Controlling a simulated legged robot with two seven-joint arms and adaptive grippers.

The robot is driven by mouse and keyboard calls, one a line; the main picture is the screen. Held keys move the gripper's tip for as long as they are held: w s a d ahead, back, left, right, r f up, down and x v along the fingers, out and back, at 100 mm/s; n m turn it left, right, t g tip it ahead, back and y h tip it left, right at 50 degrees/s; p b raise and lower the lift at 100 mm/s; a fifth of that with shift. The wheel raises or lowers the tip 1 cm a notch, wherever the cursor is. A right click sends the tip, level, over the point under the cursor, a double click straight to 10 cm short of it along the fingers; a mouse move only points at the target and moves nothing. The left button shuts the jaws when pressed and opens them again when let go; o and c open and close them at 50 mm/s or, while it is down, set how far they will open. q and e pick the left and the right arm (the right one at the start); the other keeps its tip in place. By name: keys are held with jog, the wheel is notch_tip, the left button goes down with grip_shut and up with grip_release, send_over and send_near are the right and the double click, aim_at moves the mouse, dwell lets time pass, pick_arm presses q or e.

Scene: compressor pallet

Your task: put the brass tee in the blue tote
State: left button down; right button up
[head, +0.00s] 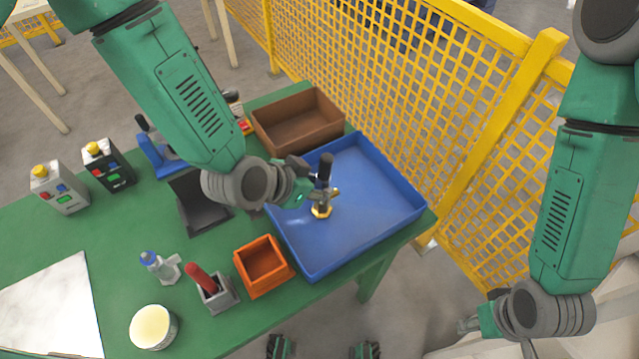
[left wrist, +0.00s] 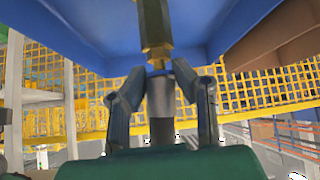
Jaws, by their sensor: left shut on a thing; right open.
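The blue tote (head: 385,217) is a wide shallow tray at the right end of the green table. My left gripper (head: 322,190) is over the tote and shut on the brass tee (head: 321,211), an upright piece with a brass hexagonal lower end and a dark upper stem. In the left wrist view the fingers (left wrist: 162,100) close on its grey collar, and its brass part (left wrist: 154,35) points toward the blue tote (left wrist: 225,25). I cannot tell whether its lower end touches the tote floor. My right gripper (head: 497,335) is open and empty, right of the table.
An orange bin (head: 265,290) stands against the tote's left side; a brown bin (head: 300,137) is behind it. Yellow mesh fencing (head: 440,90) runs behind.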

pick_arm(q)
jog(key=shift+a+f, duration=0.2)
jog(key=shift+a, duration=0.05)
jog(key=shift+d+f, duration=0.1)
jog(key=shift+f, duration=0.05)
jog(key=c, duration=1.3)
grip_release()
jog(key=shift+d, duration=0.25)
jog(key=v, duration=1.2)
jog(key=shift+a, duration=0.15)
jog(key=shift+s, duration=0.1)
